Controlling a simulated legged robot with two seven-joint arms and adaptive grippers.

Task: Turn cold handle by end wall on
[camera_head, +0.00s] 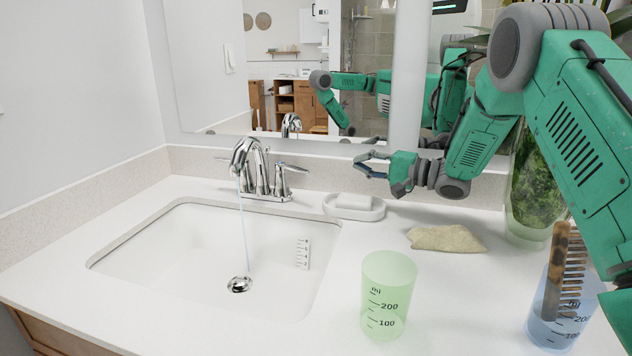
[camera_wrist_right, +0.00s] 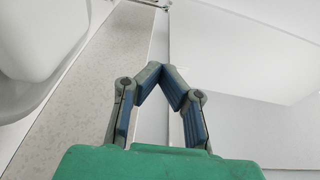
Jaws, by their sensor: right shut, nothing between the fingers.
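The chrome faucet (camera_head: 256,172) stands behind the sink, with one lever handle (camera_head: 290,167) on its right. A second handle (camera_head: 224,160), mostly hidden behind the spout, is on the side toward the left end wall (camera_head: 70,90). A thin stream of water (camera_head: 243,225) falls from the spout to the drain. My right gripper (camera_head: 362,163) is to the right of the faucet, above the soap dish and apart from both handles. Its fingertips meet with nothing between them in the wrist view (camera_wrist_right: 160,68). My left gripper is out of view.
A soap dish (camera_head: 366,212) with a bar of soap (camera_head: 354,201) sits right of the sink (camera_head: 140,250). A mirror (camera_head: 300,70) is behind the counter.

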